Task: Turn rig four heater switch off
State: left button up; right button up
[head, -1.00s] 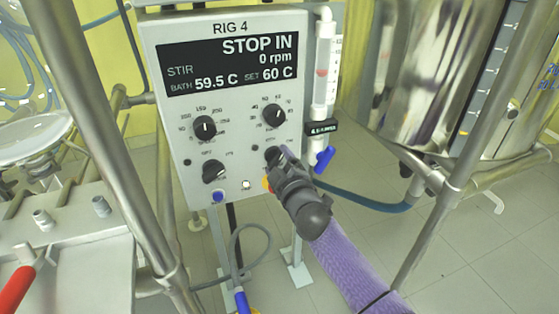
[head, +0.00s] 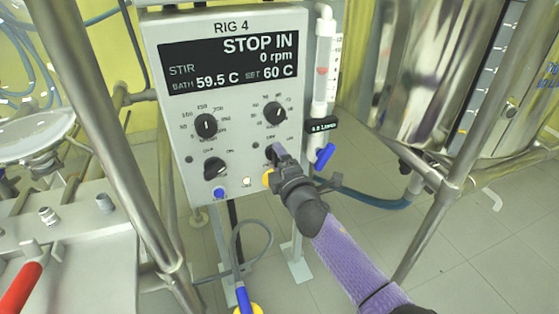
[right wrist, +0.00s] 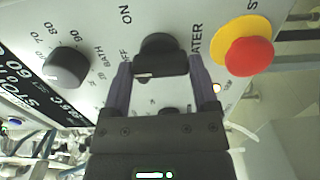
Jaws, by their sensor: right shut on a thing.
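The rig 4 control panel (head: 240,110) faces me, with its display on top. Its heater switch (right wrist: 158,52) is a black knob beside the lettering HEATER, ON and a partly covered OFF. My right gripper (head: 274,152) reaches the panel's lower right and is shut on this switch, one finger on each side, in the right wrist view (right wrist: 161,80). A white mark shows at the knob's edge towards the gripper, left of centre. The gripper hides most of the switch in the head view. My left gripper is not in view.
A red stop button (right wrist: 249,57) on a yellow base is close beside the right finger. The bath knob (right wrist: 68,67) lies on the other side. A flow tube with a blue valve (head: 325,156) stands right of the panel. Steel posts (head: 118,130) flank it.

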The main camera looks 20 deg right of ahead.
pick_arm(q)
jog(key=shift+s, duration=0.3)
pick_arm(e)
jog(key=shift+f, duration=0.1)
jog(key=o, duration=1.1)
jog(key=shift+s+p, duration=0.3)
jog(key=shift+s, duration=0.15)
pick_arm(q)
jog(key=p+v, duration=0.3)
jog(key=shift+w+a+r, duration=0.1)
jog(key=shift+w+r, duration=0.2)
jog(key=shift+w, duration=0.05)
pick_arm(e)
jog(key=s, duration=0.9)
jog(key=shift+d, duration=0.15)
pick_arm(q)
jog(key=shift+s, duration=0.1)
pick_arm(e)
jog(key=shift+s, duration=0.1)
